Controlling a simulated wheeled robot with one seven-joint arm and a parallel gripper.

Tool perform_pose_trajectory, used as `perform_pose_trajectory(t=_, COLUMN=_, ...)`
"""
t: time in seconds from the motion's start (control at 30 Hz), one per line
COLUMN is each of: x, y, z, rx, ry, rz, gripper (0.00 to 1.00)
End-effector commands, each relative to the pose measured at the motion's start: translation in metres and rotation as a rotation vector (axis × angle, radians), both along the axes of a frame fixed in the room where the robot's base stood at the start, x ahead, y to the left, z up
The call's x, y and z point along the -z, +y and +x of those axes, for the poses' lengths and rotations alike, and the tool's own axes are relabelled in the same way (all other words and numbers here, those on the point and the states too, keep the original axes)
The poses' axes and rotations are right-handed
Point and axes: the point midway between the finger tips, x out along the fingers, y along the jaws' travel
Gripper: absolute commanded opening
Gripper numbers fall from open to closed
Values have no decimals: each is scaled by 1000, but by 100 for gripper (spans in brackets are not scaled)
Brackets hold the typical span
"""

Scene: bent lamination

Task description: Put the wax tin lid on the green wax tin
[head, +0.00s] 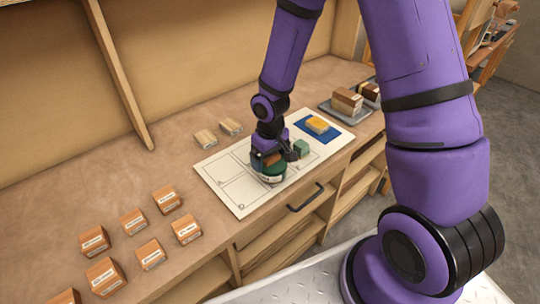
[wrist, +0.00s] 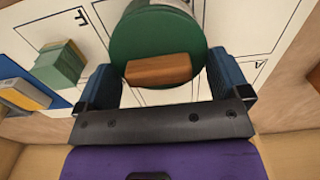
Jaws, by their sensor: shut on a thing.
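The wax tin lid (wrist: 158,38) is a dark green disc with a wooden bar handle (wrist: 158,69) on top. My gripper (wrist: 164,72) is shut on the lid, with one blue finger on each side of it. In the head view my gripper (head: 270,158) points down over the white sheet. The green wax tin (head: 269,179), a round green body with a pale label, shows right under it. I cannot tell whether the lid sits fully on the tin, as the gripper and lid hide the joint.
A green block (head: 301,148) stands close to the right of my gripper. A yellow-topped block lies on a blue mat (head: 313,137). Grey trays with blocks (head: 345,103) are at the back right. Several labelled wooden blocks (head: 151,254) stand at left front. The sheet's left part (head: 222,172) is clear.

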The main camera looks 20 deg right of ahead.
Motion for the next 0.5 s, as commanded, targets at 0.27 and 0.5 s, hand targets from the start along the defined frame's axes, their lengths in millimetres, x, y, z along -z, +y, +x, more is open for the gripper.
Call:
perform_pose_trajectory(t=0.27, x=4, y=0, z=0, rx=1, ry=0, rz=0, gripper=100)
perform_pose_trajectory(t=0.5, x=0, y=0, z=0, rx=1, ry=-2, rz=1, gripper=100)
